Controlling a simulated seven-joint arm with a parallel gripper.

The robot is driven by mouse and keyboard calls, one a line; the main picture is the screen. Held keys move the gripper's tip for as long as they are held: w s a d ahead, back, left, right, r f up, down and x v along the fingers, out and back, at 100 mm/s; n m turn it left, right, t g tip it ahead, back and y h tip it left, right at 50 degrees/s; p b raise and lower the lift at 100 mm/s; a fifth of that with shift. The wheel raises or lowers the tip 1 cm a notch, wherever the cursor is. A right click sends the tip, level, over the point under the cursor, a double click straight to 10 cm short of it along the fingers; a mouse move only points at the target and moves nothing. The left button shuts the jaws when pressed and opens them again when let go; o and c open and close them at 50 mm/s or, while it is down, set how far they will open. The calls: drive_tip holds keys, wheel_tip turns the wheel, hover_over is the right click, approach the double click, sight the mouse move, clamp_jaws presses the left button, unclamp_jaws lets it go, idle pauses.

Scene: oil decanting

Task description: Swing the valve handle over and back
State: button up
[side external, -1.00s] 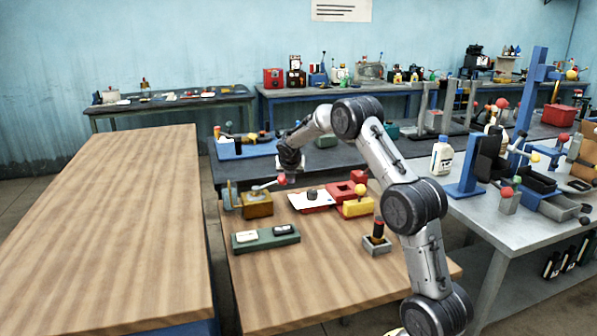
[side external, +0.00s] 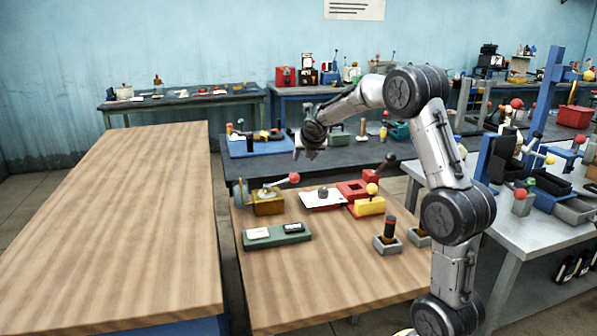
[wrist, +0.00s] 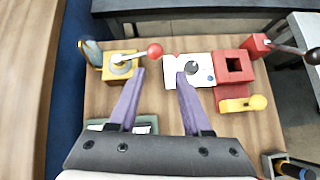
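The valve (side external: 268,203) is a brass-yellow block with a grey-blue round part on its left, at the back left of the wooden table. Its handle, a thin lever with a red ball (side external: 294,178), points right and slightly up in the side view. The valve body (wrist: 119,66) also shows in the wrist view, with the red ball (wrist: 154,50) to its right. My gripper (side external: 307,153) hangs above and slightly right of the ball, apart from it. In the wrist view my gripper (wrist: 160,74) has its purple fingers spread, with nothing between them.
A green tray (side external: 277,236) lies in front. The table front (side external: 320,285) is clear.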

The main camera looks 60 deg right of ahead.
drive_tip(key=o, duration=0.4)
drive_tip(key=w+n+t, duration=0.1)
drive_tip(key=w, duration=0.1)
drive_tip(key=w+n+t, duration=0.1)
drive_tip(key=w+t, duration=0.1)
drive_tip(key=w, duration=0.1)
drive_tip(key=w+r+n+t+y, duration=0.1)
drive_tip(key=w+n+t, duration=0.1)
drive_tip(key=shift+w+a, duration=0.35)
drive_tip(key=n+t+y, duration=0.3)
drive_tip(key=t, duration=0.4)
approach(285, 180)
drive_tip(key=d, duration=0.3)
drive_tip(key=w, duration=0.3)
drive_tip(key=w+d, duration=0.1)
drive_tip(key=w, duration=0.7)
drive_tip(key=shift+d+r, duration=0.35)
drive_tip(key=shift+d, duration=0.05)
drive_tip(key=shift+s, duration=0.1)
clamp_jaws()
drive_tip(key=shift+f, duration=0.1)
